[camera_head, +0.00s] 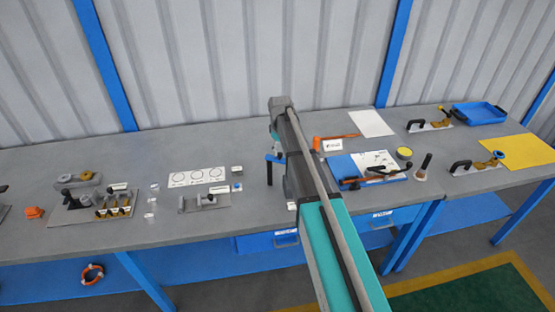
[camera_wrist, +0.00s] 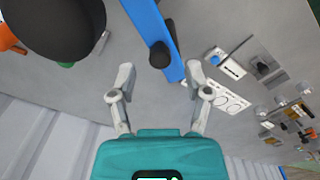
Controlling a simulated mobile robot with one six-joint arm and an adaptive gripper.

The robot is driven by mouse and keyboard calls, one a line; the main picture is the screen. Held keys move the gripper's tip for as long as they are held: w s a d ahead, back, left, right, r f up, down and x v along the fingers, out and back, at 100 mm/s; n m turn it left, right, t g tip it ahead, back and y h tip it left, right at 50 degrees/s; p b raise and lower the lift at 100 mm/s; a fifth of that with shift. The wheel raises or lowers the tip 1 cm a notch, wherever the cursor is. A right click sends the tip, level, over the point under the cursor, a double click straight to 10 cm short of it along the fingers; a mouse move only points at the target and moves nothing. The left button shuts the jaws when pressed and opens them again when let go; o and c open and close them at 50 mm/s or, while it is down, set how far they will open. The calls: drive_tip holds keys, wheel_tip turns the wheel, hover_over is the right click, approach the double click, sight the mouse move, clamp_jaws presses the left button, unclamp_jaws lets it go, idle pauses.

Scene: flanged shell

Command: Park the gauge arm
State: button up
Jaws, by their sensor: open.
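A blue bar with a black knob, which looks like the gauge arm, shows in the wrist view (camera_wrist: 172,38). Its near end lies between and beyond my open gripper fingers (camera_wrist: 160,82), nearer the right one. I cannot tell the exact gap, but nothing is clamped. In the head view a blue bar on a dark post (camera_head: 274,157) stands just left of my arm over the bench. My fingers are hidden behind my arm there. A large black round part (camera_wrist: 55,25) fills the upper left of the wrist view.
The grey bench (camera_head: 230,150) holds a white card with circles (camera_head: 197,177), a small metal fixture (camera_head: 204,201) and a plate with several brass parts (camera_head: 100,205) to the left. Right of my arm are a blue mat (camera_head: 343,168), an orange-handled tool (camera_head: 335,139) and a blue tray (camera_head: 479,113).

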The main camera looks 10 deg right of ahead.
sight(279, 153)
drive_tip(key=shift+f+b, duration=1.25)
drive_tip(key=shift+f, duration=0.25)
drive_tip(key=shift+c, duration=0.2)
clamp_jaws()
drive_tip(key=shift+a, duration=0.15)
